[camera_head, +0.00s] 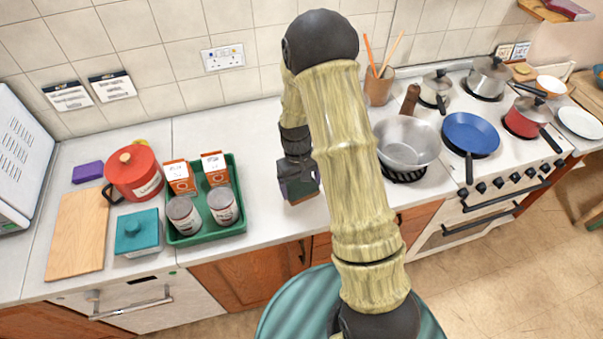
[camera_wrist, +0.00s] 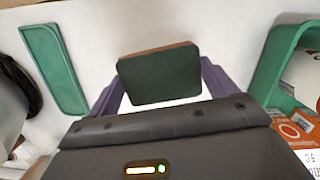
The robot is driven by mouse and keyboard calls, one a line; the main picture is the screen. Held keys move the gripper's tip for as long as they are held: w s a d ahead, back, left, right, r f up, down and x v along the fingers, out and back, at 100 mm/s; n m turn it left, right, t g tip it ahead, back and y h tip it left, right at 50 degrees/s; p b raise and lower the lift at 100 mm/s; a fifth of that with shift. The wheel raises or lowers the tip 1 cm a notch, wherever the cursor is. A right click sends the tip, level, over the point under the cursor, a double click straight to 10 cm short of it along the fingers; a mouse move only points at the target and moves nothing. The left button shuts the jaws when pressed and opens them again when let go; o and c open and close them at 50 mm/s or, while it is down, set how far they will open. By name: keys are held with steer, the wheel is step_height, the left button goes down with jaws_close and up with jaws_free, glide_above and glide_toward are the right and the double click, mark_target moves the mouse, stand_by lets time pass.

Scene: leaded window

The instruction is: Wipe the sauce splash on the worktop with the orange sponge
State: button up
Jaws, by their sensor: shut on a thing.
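My gripper (camera_head: 300,186) is over the worktop (camera_head: 262,150), between the green tray and the stove. In the wrist view its purple fingers (camera_wrist: 160,92) are shut on a block with a dark green face and a thin orange-brown edge, which looks like the orange sponge (camera_wrist: 158,78). The sponge's brownish side also shows under the gripper in the head view (camera_head: 304,198). I cannot tell whether the sponge touches the worktop. I see no sauce splash in either view; my arm hides part of the worktop.
The green tray (camera_head: 208,238) with cans and cartons stands to the left. A grey pan (camera_head: 405,142) and a blue pan (camera_head: 471,134) are on the stove to the right. A flat green piece (camera_wrist: 55,68) lies on the worktop in the wrist view. A utensil pot (camera_head: 379,88) stands behind.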

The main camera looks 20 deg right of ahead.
steer(key=shift+w+r+p, duration=0.15)
steer(key=shift+r+p, duration=0.7)
steer(key=shift+r, duration=0.6)
steer(key=shift+a, duration=0.1)
steer(key=s+a+f+n+b, duration=0.1)
steer(key=s+a+n+b, duration=0.1)
steer(key=s+b, duration=0.3)
steer(key=s+a+f+n+h+b, duration=0.1)
steer(key=s+n+b, duration=0.4)
steer(key=s, duration=0.5)
steer(key=shift+s+a+f+n+t+b, duration=0.3)
steer(key=shift+a+f+b, duration=0.4)
steer(key=shift+a, duration=0.5)
